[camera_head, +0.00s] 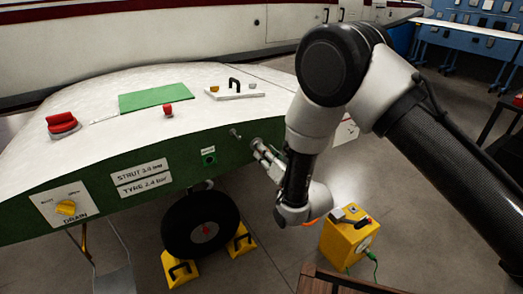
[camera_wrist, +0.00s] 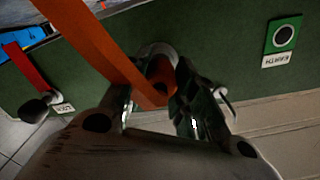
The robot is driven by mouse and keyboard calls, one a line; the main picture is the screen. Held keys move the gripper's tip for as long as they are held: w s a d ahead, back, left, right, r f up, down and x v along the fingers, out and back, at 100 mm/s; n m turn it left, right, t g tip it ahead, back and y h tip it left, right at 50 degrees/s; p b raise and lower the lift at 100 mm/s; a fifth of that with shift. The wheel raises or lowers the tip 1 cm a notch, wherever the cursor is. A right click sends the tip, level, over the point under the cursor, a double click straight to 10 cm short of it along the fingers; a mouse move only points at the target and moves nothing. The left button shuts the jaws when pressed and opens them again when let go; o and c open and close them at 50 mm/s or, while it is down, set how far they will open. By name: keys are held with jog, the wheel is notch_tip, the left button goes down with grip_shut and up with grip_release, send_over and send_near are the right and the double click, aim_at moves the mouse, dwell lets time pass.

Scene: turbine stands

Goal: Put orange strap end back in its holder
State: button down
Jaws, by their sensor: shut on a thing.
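The orange strap (camera_wrist: 98,42) crosses the wrist view from the top left and runs down between the fingers of my gripper (camera_wrist: 154,84). The gripper is shut on its end. A round grey holder (camera_wrist: 157,48) on the green panel is right at the fingertips, with orange showing in its opening. The fingers hide part of it, so I cannot tell how far the strap end is inside. In the head view my gripper (camera_head: 260,150) reaches the green side panel (camera_head: 150,150), right of the small green socket.
The EARTH socket (camera_wrist: 283,35) is right of the holder. A red tag with a dark knob (camera_wrist: 35,108), labelled LOCK, is to the left. Below the panel are a wheel (camera_head: 200,225) with yellow chocks (camera_head: 181,268) and a yellow box (camera_head: 348,240).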

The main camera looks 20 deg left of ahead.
jog(key=shift+s+d, duration=0.2)
jog(key=shift+v, duration=1.35)
jog(key=shift+w+d, duration=0.1)
